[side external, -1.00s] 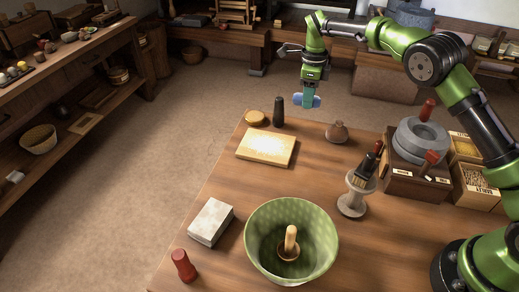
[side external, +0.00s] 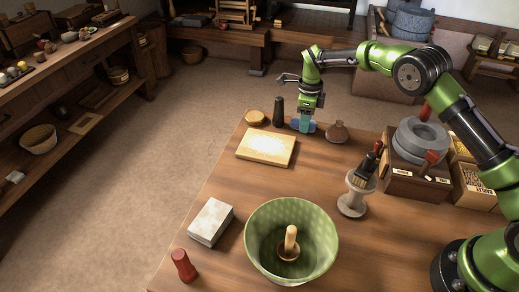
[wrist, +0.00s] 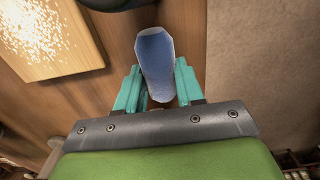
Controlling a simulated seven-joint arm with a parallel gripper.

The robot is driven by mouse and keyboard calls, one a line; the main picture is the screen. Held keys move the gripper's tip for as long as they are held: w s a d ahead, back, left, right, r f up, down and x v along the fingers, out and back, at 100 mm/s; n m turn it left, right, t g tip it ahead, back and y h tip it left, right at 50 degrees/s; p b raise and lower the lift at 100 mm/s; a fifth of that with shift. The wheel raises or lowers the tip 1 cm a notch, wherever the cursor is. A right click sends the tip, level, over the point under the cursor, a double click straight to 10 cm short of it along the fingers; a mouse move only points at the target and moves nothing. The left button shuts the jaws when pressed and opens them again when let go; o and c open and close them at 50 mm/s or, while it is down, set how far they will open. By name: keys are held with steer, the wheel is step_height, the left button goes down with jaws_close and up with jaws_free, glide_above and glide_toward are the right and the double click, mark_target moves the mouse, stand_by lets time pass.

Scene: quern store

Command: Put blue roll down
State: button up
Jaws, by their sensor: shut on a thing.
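The blue roll (wrist: 156,62) is held between the teal fingers of my gripper (wrist: 157,90) in the wrist view. In the side view my gripper (side external: 303,122) is at the far edge of the wooden table (side external: 225,185), pointing down. The blue roll (side external: 295,125) shows on both sides of the fingers, low at the tabletop. I cannot tell whether it touches the wood. It lies between a dark upright cylinder and a brown pot.
The dark cylinder (side external: 278,112) stands close on the left and the brown pot (side external: 336,132) close on the right. A pale board (side external: 266,148) lies in front. A green bowl (side external: 262,222), a brush stand (side external: 352,204) and a stone quern (side external: 416,150) are nearer or to the right.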

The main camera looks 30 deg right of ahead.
steer(key=o, duration=1)
step_height(320, 180, up, 12)
steer(key=s+r+n+t+y, duration=0.2)
steer(key=s+r+n+t, duration=0.1)
steer(key=s+r+n, duration=0.95)
steer(key=s+n+t, duration=0.1)
steer(key=s+n, duration=0.2)
steer(key=s, duration=0.4)
steer(key=s+a+n+t, duration=0.1)
steer(key=s+n, duration=0.3)
steer(key=s, duration=0.3)
steer(key=s+f+n+t, duration=0.1)
steer(key=s+n+t, duration=0.1)
steer(key=s, duration=0.5)
steer(key=shift+s+a+n, duration=0.2)
steer(key=shift+n, duration=0.55)
steer(key=shift+r, duration=0.1)
